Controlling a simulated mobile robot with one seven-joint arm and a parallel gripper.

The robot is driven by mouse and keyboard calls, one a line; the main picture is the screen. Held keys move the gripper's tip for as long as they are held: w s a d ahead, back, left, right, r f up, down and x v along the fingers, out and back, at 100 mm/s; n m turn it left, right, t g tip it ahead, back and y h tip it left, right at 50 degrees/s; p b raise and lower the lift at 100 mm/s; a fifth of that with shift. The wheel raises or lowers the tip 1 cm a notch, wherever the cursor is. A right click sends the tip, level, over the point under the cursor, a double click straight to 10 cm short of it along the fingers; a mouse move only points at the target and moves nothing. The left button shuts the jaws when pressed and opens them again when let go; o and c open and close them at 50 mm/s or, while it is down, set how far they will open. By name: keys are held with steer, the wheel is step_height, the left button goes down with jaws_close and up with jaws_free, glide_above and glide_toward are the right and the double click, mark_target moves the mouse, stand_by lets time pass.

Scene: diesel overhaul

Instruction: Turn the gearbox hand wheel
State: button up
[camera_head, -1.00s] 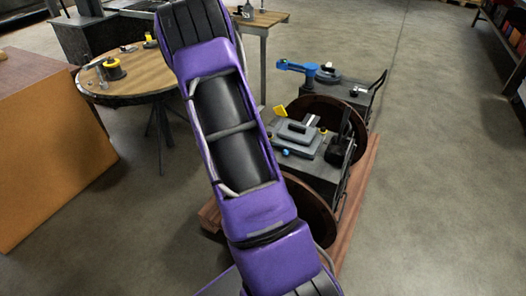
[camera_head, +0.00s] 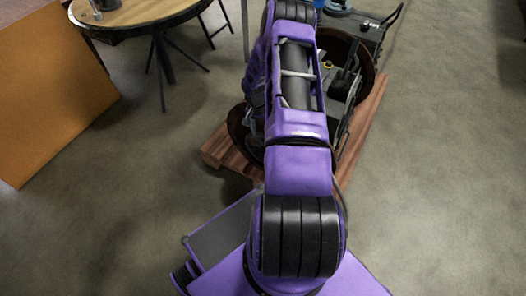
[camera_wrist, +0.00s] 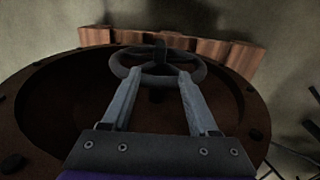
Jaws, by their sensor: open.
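The dark grey hand wheel (camera_wrist: 119,66) shows in the wrist view, lying in front of a large brown round housing (camera_wrist: 45,105). My gripper (camera_wrist: 158,74) is open, with its two fingers apart and nothing held between them. The fingertips reach the near part of the wheel's rim, one to each side of its middle. I cannot tell whether they touch it. In the head view my arm hides the wheel and my gripper; part of the brown housing (camera_head: 238,128) shows left of the arm.
A reddish wooden pallet (camera_head: 217,152) lies under the machinery. Dark machine parts (camera_head: 345,85) stand right of my arm. A round table (camera_head: 140,14) is at the upper left, and a large orange-brown box (camera_head: 50,95) at the left. The floor at right is clear.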

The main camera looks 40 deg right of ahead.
steer(key=f, duration=0.4)
steer(key=f+b, duration=0.1)
steer(key=f, duration=0.2)
steer(key=s+f, duration=0.1)
steer(key=f, duration=0.3)
steer(key=shift+d+f+b, duration=0.2)
steer(key=shift+f+b, duration=0.1)
steer(key=shift+b, duration=0.05)
steer(key=shift+c, duration=0.3)
jaws_close()
stand_by(0.5)
